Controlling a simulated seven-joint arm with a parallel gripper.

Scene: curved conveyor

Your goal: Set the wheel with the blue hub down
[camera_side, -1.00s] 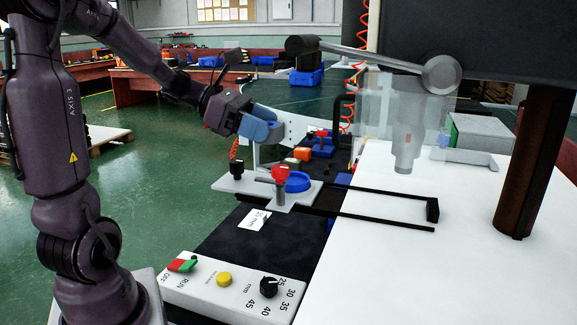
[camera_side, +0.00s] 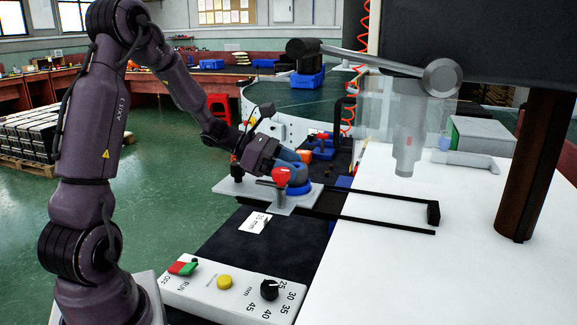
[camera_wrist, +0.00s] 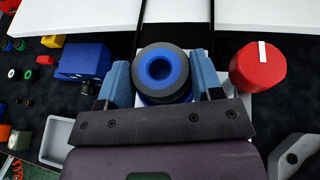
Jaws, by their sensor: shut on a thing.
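The wheel with the blue hub (camera_wrist: 160,69) shows in the wrist view as a dark grey ring around a blue centre. My gripper (camera_side: 300,170) is shut on it, with one blue finger on each side in the wrist view (camera_wrist: 161,78). A round blue seat (camera_side: 299,188) on a light grey plate (camera_side: 235,187) lies directly under the wheel. The blue fingers hide most of the wheel in the side view. I cannot tell whether the wheel touches the seat.
A red knob (camera_side: 281,177) stands close beside the fingers, also in the wrist view (camera_wrist: 258,66). A blue block (camera_wrist: 82,60) and a grey tray (camera_wrist: 58,140) lie to the left in the wrist view. The white table (camera_side: 385,260) is mostly clear at the right.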

